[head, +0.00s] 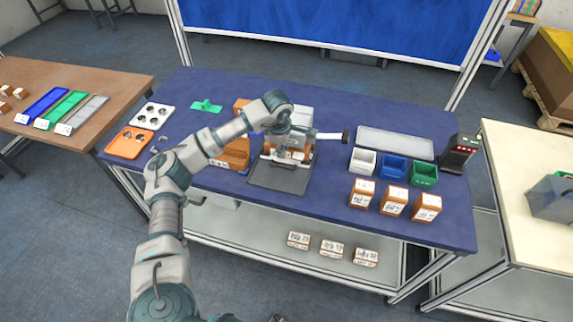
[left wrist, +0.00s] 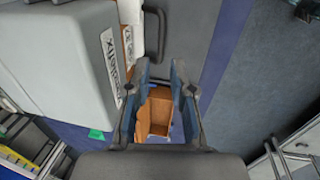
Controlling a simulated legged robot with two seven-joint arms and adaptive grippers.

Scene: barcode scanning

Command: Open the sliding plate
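A dark grey flat plate (head: 278,176) lies at the front of the grey-white machine (head: 302,118) in the middle of the blue table. In the left wrist view I take the grey surface (left wrist: 188,35) with a dark bar handle (left wrist: 155,36) to be this plate. My left gripper (head: 287,153) is over the machine, just behind the plate. In the left wrist view its two fingers (left wrist: 163,70) are apart, with nothing held between them. The fingertips are close to the handle, but I cannot tell whether they touch it. My right gripper is not in view.
A brown open box (left wrist: 158,112) shows beyond the fingers. White (head: 362,162), blue (head: 392,168) and green (head: 424,173) bins stand to the right, with three labelled boxes (head: 394,201) in front. An orange tray (head: 130,142) lies at the left.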

